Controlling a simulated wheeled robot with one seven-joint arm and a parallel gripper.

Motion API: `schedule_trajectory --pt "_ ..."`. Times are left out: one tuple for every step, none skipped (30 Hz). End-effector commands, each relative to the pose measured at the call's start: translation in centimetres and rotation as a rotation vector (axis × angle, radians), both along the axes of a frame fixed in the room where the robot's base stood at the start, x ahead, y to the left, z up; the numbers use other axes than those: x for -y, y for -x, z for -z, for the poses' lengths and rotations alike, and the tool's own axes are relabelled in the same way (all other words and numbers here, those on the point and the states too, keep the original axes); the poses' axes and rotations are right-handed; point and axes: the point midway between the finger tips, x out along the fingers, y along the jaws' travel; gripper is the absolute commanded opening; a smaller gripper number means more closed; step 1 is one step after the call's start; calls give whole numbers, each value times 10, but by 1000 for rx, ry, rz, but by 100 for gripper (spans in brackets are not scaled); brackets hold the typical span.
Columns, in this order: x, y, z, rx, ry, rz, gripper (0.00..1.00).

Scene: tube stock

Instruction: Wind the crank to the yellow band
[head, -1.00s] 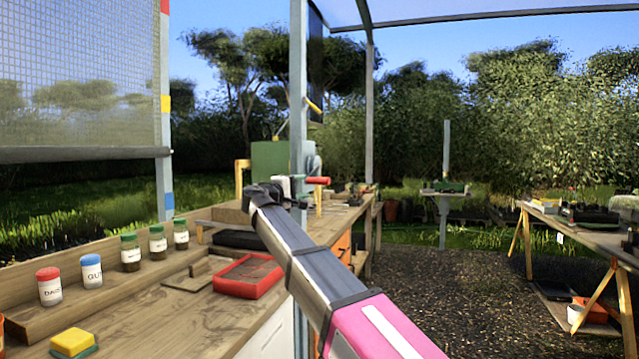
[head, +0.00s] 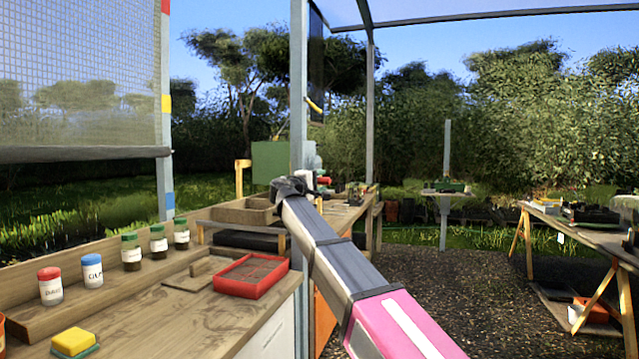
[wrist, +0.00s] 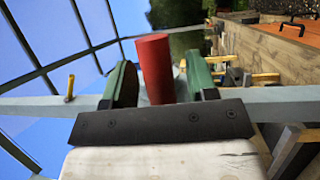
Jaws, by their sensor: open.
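The red crank handle (wrist: 154,68) stands between the green fingers of my gripper (wrist: 160,82) in the wrist view. The fingers are open, with a visible gap on the right side of the handle; whether the left finger touches it I cannot tell. In the head view the red handle (head: 323,181) shows just past the end of my arm, which hides most of the crank. The yellow band (head: 166,103) is on the left post, between a red band above and a blue band (head: 169,200) below. The mesh screen's bottom bar (head: 80,154) hangs between the yellow and blue levels.
A grey post (head: 298,100) rises close beside my arm. The bench (head: 190,315) holds several lidded jars, a red tray (head: 251,276) and a yellow sponge (head: 73,341). A side table (head: 590,240) stands right. The gravel floor (head: 450,300) between is open.

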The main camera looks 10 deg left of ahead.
Motion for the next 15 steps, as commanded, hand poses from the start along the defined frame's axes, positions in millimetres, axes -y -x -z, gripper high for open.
schedule_trajectory --pt "0 0 0 0 0 0 43" --pt "0 0 0 0 0 0 33" --pt "0 0 0 0 0 0 20" --pt "0 0 0 0 0 0 10" --pt "0 0 0 0 0 0 1" --pt "0 0 0 0 0 0 0" --pt "0 0 0 0 0 0 0" --pt "0 0 0 0 0 0 0" --pt "0 0 0 1 0 0 0" --pt "0 0 1 2 1 1 0" --pt "0 0 1 4 1 1 0" --pt "0 0 2 8 2 1 0" --pt "0 0 2 12 3 0 0" --pt "0 -1 3 17 2 0 0" --pt "0 -1 4 24 2 0 0"
